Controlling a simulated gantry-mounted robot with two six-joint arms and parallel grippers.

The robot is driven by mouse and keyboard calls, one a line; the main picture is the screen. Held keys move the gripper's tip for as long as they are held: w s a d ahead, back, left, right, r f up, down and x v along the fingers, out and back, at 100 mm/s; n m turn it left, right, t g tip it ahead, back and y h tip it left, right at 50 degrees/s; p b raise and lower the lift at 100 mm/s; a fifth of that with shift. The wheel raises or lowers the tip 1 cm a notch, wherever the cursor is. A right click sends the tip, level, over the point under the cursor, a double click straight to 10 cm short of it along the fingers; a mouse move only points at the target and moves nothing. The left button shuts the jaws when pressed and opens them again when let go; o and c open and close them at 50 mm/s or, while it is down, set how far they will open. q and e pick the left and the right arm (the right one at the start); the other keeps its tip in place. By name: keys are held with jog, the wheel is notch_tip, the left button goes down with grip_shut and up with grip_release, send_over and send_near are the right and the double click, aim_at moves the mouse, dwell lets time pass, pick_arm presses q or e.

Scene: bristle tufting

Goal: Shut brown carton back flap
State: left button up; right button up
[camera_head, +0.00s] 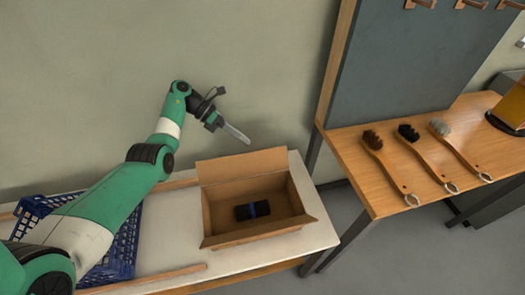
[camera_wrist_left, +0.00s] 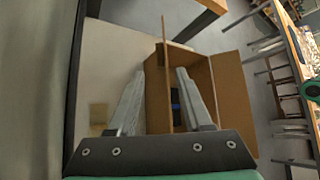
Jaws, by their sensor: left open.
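The brown carton (camera_head: 207,217) stands on the white-topped table with its top open. Its back flap (camera_head: 240,166) stands up and leans away behind the opening. Its front flap (camera_head: 258,234) is folded outward. A dark bundle with a blue band (camera_head: 252,210) lies inside. My left gripper (camera_head: 238,135) is above and behind the back flap, apart from it in the head view. In the left wrist view its two fingers (camera_wrist_left: 160,71) are spread, with the carton (camera_wrist_left: 228,95) beyond them to the right. My right gripper is in neither view.
A blue plastic crate (camera_head: 122,238) is at the left of the white-topped table (camera_head: 175,228), under my left arm. A wooden bench (camera_head: 345,140) on the right holds several brushes (camera_head: 388,160) before a grey panel (camera_head: 420,60). The wall is close behind the table.

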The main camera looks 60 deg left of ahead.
aim_at(267, 155)
pick_arm(q)
jog(key=b+x, duration=0.2)
jog(key=x, duration=0.5)
jog(key=shift+f, duration=0.15)
jog(key=shift+w+d+f, duration=0.2)
jog(key=shift+w+d, duration=0.05)
jog(key=shift+w, duration=0.1)
grip_shut()
dwell(0.7)
